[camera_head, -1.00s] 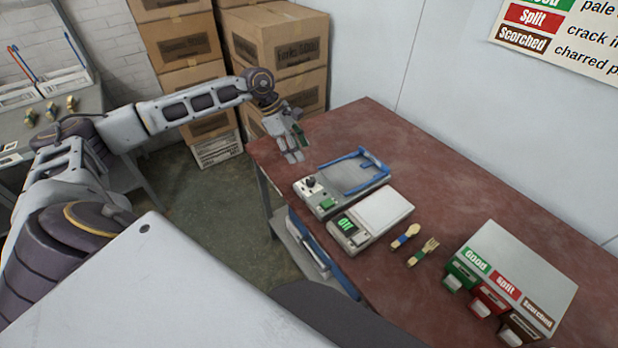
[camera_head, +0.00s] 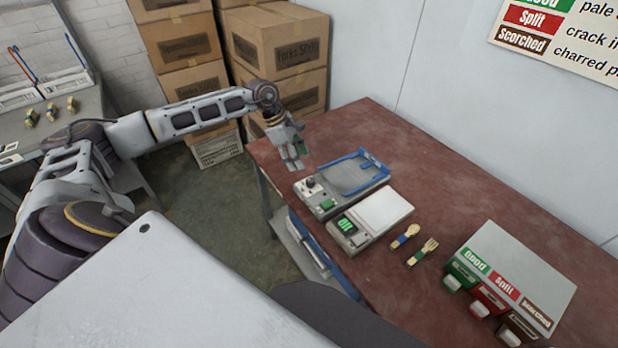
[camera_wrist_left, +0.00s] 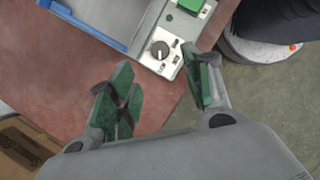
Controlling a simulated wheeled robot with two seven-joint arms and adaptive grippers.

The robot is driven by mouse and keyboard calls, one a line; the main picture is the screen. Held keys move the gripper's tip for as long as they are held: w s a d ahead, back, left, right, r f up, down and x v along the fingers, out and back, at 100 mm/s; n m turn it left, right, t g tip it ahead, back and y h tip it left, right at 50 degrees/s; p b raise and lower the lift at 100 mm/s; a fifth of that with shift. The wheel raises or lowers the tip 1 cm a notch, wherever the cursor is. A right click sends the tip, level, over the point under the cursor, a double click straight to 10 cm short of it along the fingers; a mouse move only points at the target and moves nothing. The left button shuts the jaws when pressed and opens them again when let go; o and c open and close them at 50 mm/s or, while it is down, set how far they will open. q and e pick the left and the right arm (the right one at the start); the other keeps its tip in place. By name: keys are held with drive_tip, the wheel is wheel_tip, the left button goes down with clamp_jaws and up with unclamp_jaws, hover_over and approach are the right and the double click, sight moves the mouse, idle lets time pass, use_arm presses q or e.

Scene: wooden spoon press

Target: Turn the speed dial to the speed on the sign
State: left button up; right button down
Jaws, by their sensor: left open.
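The speed dial (camera_head: 310,183) is a small dark knob on the grey panel of a blue-framed machine (camera_head: 345,182) near the table's left edge. In the left wrist view the dial (camera_wrist_left: 160,49) shows as a round black knob with a pale pointer mark, beside a green button (camera_wrist_left: 192,5). My left gripper (camera_head: 293,163) hangs above and just behind the dial, pointing down. Its green-padded fingers (camera_wrist_left: 160,92) are apart and empty, and the dial lies beyond the fingertips, not touched. No speed sign is readable in these views. My right gripper does not show.
A scale (camera_head: 385,208) with a green display stands beside the machine. A sorting box (camera_head: 515,275) with Good, Split and Scorched labels stands at right. Cardboard boxes (camera_head: 275,45) stack behind the table (camera_head: 450,190).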

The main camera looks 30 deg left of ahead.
sight(310, 180)
use_arm(q)
drive_tip(key=p+x, duration=0.1)
drive_tip(key=x, duration=0.7)
drive_tip(key=shift+w+d+f, duration=0.1)
drive_tip(key=shift+d+f, duration=0.1)
drive_tip(key=shift+f, duration=0.05)
drive_tip(key=shift+w+d+f, duration=0.1)
drive_tip(key=shift+d+f, duration=0.1)
drive_tip(key=shift+f, duration=0.55)
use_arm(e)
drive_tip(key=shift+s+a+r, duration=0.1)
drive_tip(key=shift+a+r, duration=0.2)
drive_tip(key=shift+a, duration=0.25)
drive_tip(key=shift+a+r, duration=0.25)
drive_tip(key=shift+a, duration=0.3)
use_arm(q)
drive_tip(key=shift+c, duration=0.3)
drive_tip(key=c, duration=0.7)
drive_tip(key=shift+c, duration=1.2)
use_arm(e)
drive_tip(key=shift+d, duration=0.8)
